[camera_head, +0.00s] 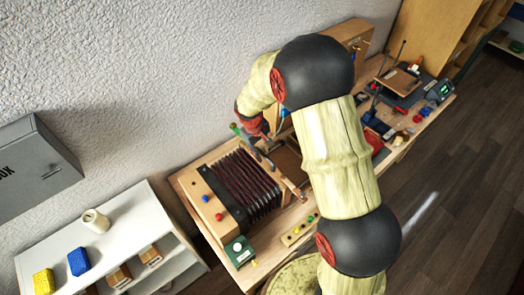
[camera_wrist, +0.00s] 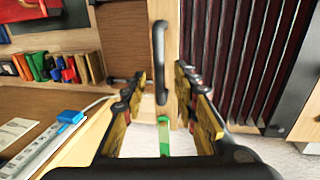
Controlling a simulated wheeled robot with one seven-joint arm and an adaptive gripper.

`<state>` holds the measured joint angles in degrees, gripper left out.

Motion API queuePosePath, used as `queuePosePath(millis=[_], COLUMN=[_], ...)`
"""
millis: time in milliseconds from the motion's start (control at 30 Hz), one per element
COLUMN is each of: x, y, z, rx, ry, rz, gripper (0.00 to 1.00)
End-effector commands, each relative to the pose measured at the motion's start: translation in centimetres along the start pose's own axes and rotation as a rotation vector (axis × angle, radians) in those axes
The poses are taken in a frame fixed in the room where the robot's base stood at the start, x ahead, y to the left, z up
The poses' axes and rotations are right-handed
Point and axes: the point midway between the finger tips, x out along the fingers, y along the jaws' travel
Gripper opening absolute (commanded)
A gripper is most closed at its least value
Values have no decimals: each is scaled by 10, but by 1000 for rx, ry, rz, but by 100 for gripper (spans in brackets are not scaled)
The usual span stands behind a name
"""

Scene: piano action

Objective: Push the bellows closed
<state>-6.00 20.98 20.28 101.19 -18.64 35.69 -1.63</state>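The bellows (camera_head: 243,186) shows in the head view as dark red-brown pleats, spread open between a wide wooden board (camera_head: 203,207) and a narrow wooden end board (camera_head: 285,178). In the wrist view the pleats (camera_wrist: 232,50) stand at the right, beside the end board (camera_wrist: 174,28). A black bar handle (camera_wrist: 159,45) is on that board. My gripper (camera_wrist: 160,78) is open, its two fingers spread to either side of the handle's lower part in the picture. I cannot tell whether they touch it. In the head view my arm partly hides the area around the gripper.
A white shelf (camera_head: 110,240) stands at the lower left, and a grey box (camera_head: 35,165) hangs on the wall. Tools and small parts crowd the bench's far right. In the wrist view, coloured items (camera_wrist: 60,68) and a power strip (camera_wrist: 45,145) lie left.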

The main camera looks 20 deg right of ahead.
Motion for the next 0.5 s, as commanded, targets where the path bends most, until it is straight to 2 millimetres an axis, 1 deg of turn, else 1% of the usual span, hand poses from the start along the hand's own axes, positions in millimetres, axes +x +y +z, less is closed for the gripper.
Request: queuePosePath(millis=[100, 300, 500], x=[4, 4, 4], y=[0, 0, 0], z=[0, 0, 0], rx=[0, 0, 0], ry=[-1, -1, -1], rz=[0, 0, 0], gripper=[29, 29, 18])
